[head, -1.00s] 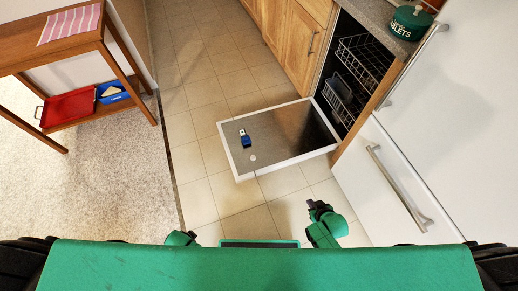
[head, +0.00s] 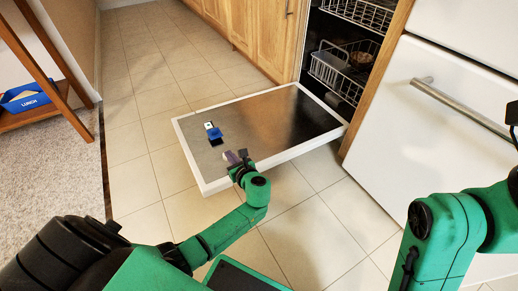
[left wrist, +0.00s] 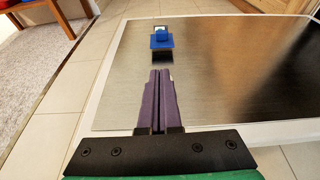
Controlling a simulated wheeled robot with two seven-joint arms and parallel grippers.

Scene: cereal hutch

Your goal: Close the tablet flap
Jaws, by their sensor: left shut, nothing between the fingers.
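The tablet flap (head: 214,133) is a small blue piece on the inner face of the lowered dishwasher door (head: 270,115). A white patch lies just beyond it and a dark patch on its near side. The flap also shows in the left wrist view (left wrist: 161,41), straight ahead of the fingertips; its exact angle is hard to tell. My left gripper (head: 236,157) is over the door's near edge, short of the flap and apart from it. Its purple fingers (left wrist: 156,75) are together and empty. My right gripper (head: 513,118) is cut off at the right edge.
Dish racks (head: 345,65) stand inside the open dishwasher. A white front with a long handle (head: 465,108) is at the right. Wooden cabinets (head: 250,35) line the back. A wooden table with a blue lunch box (head: 30,97) is at the left. The tiled floor left of the door is clear.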

